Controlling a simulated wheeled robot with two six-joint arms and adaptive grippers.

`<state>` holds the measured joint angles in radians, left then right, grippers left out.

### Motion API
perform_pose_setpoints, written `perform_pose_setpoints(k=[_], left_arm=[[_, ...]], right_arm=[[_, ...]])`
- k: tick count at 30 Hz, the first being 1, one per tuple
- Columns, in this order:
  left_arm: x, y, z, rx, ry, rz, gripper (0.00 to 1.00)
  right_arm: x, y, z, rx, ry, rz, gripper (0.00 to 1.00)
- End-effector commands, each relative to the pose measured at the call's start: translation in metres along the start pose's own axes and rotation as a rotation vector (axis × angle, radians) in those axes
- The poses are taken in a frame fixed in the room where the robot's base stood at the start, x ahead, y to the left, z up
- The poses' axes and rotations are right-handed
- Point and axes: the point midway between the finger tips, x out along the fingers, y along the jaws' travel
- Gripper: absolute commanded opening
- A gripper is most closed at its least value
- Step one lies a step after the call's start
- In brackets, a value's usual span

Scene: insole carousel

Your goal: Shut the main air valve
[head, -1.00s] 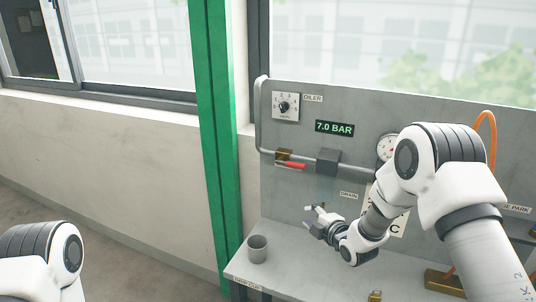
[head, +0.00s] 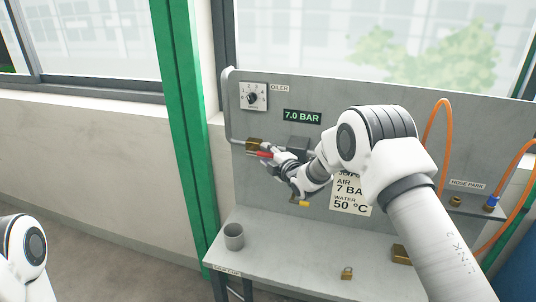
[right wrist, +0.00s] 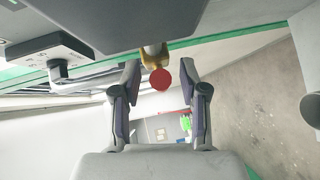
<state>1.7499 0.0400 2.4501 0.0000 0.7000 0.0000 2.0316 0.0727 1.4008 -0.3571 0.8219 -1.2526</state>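The main air valve (head: 255,144) is a brass body on the grey pipe at the panel's left, with a red lever (head: 264,154) pointing right along the pipe. In the right wrist view the lever's round red end (right wrist: 160,79) lies between the fingertips, with the brass body (right wrist: 153,52) behind it. My right gripper (right wrist: 160,68) is open, with a gap on each side of the red end. In the head view my right gripper (head: 271,152) is at the lever, partly covering it. My left gripper is out of view; only my left arm shows.
A display (head: 302,117) reads 7.0 BAR, right of the oiler dial (head: 253,97). A dark block (head: 297,143) sits on the pipe close to my right gripper. A grey cup (head: 233,237) and a brass padlock (head: 347,273) are on the bench (head: 285,250).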

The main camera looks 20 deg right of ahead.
Motion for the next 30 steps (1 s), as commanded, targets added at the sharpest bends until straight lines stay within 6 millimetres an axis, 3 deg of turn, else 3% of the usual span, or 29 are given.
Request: perform_pose_setpoints(k=[1, 3, 4, 19, 30], left_arm=[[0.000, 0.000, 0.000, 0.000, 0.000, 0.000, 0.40], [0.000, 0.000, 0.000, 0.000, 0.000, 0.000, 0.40], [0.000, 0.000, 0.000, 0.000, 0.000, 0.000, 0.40], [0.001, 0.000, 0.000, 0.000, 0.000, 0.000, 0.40], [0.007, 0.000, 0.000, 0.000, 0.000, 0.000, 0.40]], right_arm=[[0.000, 0.000, 0.000, 0.000, 0.000, 0.000, 0.29], [0.000, 0.000, 0.000, 0.000, 0.000, 0.000, 0.04], [0.000, 0.000, 0.000, 0.000, 0.000, 0.000, 0.00], [0.000, 0.005, -0.001, -0.039, -0.012, -0.037, 0.00], [0.000, 0.018, -0.005, -0.204, -0.057, -0.198, 0.00]])
